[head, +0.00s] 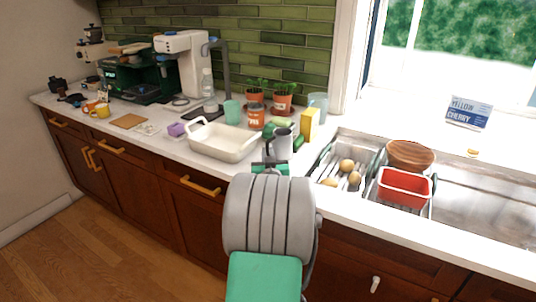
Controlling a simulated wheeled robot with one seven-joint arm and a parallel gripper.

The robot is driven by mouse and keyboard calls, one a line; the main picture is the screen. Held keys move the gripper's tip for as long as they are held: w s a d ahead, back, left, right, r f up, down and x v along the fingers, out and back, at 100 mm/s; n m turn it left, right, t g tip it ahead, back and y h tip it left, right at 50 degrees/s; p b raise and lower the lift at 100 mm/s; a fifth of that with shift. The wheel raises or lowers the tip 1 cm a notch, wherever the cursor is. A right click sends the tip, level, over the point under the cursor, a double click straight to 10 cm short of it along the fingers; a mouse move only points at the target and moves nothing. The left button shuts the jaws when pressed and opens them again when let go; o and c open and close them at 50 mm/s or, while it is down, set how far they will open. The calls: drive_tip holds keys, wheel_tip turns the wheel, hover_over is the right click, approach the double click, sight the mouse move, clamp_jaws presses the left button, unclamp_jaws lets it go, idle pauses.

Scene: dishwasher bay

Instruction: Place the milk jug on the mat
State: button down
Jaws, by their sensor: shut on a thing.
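The milk jug (281,146) is a grey metal pitcher, upright near the front of the white counter, just right of the cream baking dish. My gripper (270,167) is at its near side and is shut on it. My arm hides the fingertips and the jug's lower part, so I cannot tell whether its base touches the counter. A flat brown square (129,121), which looks like the mat, lies far left on the counter. Its top looks bare.
The cream baking dish (222,154) and a purple block (176,129) stand between jug and brown square. Cups (99,111) stand left of the square. A yellow box (309,125) and the sink rack (334,170) are right of the jug.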

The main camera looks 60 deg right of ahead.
drive_tip(key=shift+r, duration=0.2)
drive_tip(key=shift+f, duration=0.2)
drive_tip(key=c, duration=1.9)
unclamp_jaws()
drive_tip(key=o, duration=0.4)
drive_tip(key=shift+r, duration=0.1)
